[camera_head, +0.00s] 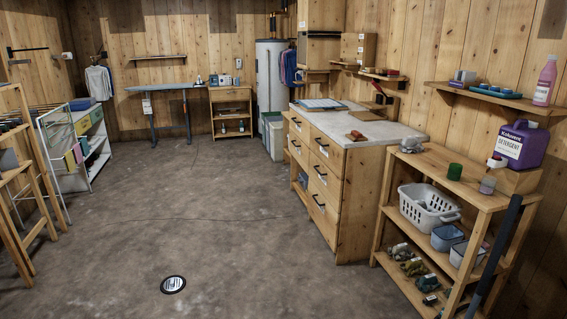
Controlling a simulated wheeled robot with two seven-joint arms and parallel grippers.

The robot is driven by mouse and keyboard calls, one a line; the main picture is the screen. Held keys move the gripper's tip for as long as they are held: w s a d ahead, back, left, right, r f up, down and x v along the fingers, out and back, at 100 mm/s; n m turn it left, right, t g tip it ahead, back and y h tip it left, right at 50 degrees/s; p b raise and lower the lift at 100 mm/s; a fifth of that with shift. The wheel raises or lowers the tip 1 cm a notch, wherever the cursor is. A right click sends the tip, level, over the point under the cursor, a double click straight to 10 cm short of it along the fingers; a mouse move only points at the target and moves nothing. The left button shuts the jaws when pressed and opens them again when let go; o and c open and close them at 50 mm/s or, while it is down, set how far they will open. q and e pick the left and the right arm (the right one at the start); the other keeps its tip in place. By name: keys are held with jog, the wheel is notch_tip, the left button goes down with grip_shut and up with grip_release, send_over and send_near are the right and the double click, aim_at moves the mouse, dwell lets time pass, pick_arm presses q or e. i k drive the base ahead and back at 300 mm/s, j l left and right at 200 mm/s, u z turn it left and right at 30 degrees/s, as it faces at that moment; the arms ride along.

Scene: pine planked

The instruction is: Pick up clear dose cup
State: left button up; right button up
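A small cup (487,186), see-through with a greyish-pink tint, stands on the top board of the wooden shelf unit (440,165) at the right. It looks like the clear dose cup, though it is small in this view. A green cup (454,171) stands to its left, a short gap away. A purple detergent jug (522,146) sits behind it on a wooden block, with a red and white cap or spout (496,160) at its left. Neither of my grippers shows in the head view.
A dark bar (503,245) slants up in front of the shelf unit's right end. Lower shelves hold a white basket (428,206) and tubs. A wooden drawer cabinet (340,175) stands left of the unit.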

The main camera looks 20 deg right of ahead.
aim_at(488, 183)
jog(key=i+z, duration=0.2)
jog(key=i, duration=0.2)
jog(key=i+j+z, duration=0.25)
jog(key=i, duration=0.2)
jog(key=i+j+z, duration=0.2)
jog(key=i, duration=0.2)
jog(key=i+z, duration=0.2)
jog(key=z, duration=0.2)
jog(key=i+j+z, duration=0.15)
jog(key=z, duration=0.25)
jog(key=i+j+z, duration=0.15)
jog(key=i+z, duration=0.25)
jog(key=j+z, duration=0.25)
jog(key=z, duration=0.15)
jog(key=i+j+z, duration=0.2)
jog(key=z, duration=0.2)
jog(key=i+j+z, duration=0.15)
jog(key=j+z, duration=0.2)
jog(key=i+j+z, duration=0.1)
jog(key=j+z, duration=0.15)
jog(key=z, duration=0.15)
jog(key=j+z, duration=0.5)
jog(key=i+j+z, duration=0.15)
jog(key=j, duration=0.25)
